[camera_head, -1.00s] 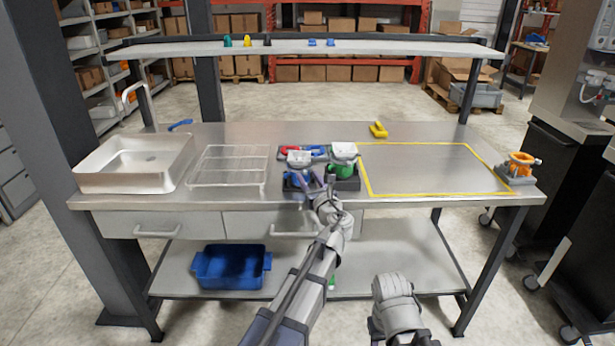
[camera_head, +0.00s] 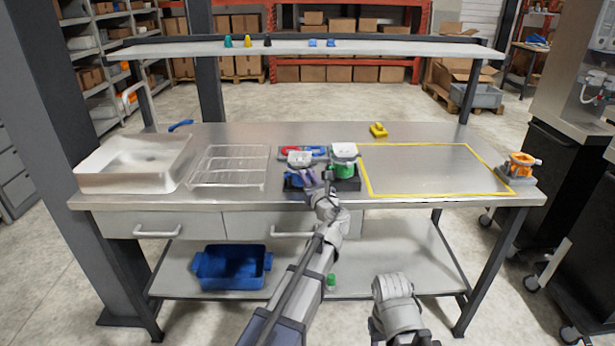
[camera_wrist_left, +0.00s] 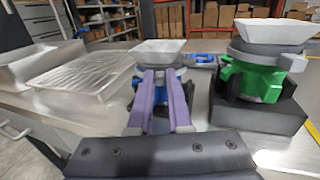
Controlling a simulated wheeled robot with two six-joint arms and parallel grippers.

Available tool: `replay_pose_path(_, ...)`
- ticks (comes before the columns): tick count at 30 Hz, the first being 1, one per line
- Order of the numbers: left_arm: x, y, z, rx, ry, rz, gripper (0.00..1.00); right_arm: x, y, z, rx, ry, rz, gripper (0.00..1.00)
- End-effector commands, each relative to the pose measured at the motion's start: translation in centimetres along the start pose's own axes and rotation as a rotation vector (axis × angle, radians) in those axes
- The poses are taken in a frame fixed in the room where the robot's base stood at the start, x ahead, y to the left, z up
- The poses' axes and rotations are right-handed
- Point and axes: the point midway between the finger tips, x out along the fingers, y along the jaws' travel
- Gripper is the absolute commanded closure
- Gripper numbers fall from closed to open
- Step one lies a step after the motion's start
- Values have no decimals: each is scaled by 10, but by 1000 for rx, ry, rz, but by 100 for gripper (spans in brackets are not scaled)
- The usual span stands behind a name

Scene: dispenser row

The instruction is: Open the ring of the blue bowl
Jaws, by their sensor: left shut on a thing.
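The blue bowl (camera_head: 293,178) stands in a dark base, with a white square hopper (camera_head: 299,158) on top. It also shows in the left wrist view, partly behind my fingers, with its white hopper (camera_wrist_left: 158,50) above them. My left gripper (camera_head: 309,176) is at its front, and its two purple fingers (camera_wrist_left: 161,80) reach to the ring just below the hopper. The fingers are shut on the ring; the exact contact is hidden. My right arm shows at the bottom of the head view, but its gripper is not in view.
A green bowl (camera_head: 342,168) with its own hopper stands close on the right, also in the wrist view (camera_wrist_left: 250,80). A wire rack (camera_head: 228,166) and a sink tray (camera_head: 130,165) are left. The yellow-outlined area (camera_head: 430,170) is clear. A yellow part (camera_head: 378,130) lies behind.

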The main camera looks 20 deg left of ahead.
Motion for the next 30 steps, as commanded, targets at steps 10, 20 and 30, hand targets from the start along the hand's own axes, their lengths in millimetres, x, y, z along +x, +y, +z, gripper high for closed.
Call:
replay_pose_path(10,0,0,0,0,0,0,100,0,0,0,0,0,0,50)
replay_pose_path(20,2,-13,0,0,0,96,100,0,0,0,0,0,0,50)
replay_pose_path(30,8,-32,0,0,0,338,100,0,0,0,0,0,0,50)
